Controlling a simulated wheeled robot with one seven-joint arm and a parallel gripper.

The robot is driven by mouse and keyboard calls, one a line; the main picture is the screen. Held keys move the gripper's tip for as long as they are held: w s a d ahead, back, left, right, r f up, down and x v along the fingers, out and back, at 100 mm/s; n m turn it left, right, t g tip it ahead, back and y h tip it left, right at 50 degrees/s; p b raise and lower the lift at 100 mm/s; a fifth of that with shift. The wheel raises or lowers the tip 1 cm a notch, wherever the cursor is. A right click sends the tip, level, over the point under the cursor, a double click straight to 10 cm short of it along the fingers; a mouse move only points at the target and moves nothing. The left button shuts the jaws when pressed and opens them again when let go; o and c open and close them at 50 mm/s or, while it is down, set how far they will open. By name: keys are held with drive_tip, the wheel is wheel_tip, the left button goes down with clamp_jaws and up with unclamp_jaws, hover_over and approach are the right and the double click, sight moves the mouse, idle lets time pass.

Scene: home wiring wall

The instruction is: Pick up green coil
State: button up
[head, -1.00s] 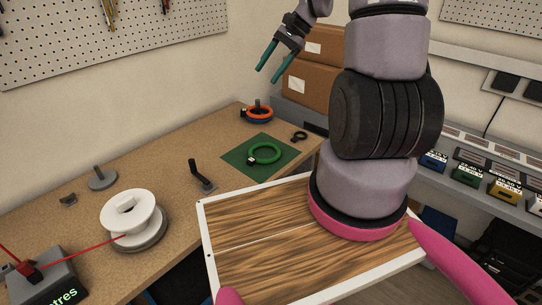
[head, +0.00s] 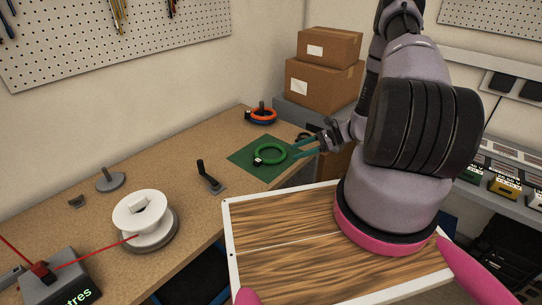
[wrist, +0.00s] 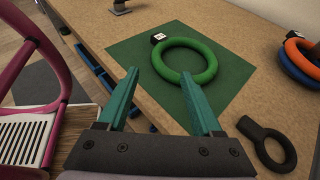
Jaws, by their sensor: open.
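The green coil (head: 270,153) lies flat on a dark green mat (head: 241,153) on the workbench. In the wrist view the coil (wrist: 209,62) is a ring with a small white-and-black tag (wrist: 158,38) at its left. My gripper (head: 296,149) is at the right side of the mat, close to the coil. In the wrist view my gripper (wrist: 160,100) has its two teal fingers apart with nothing between them. The right fingertip appears near the ring's lower edge; I cannot tell whether it touches.
Orange and blue coils (head: 262,116) sit on a post behind the mat. A black ring-shaped item (wrist: 268,143) lies right of the mat. A black handle on a stand (head: 209,177) and a white spool (head: 142,212) are to the left. Cardboard boxes (head: 325,85) are stacked behind.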

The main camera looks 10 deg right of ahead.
sight(274, 159)
drive_tip(key=x, duration=0.9)
clamp_jaws()
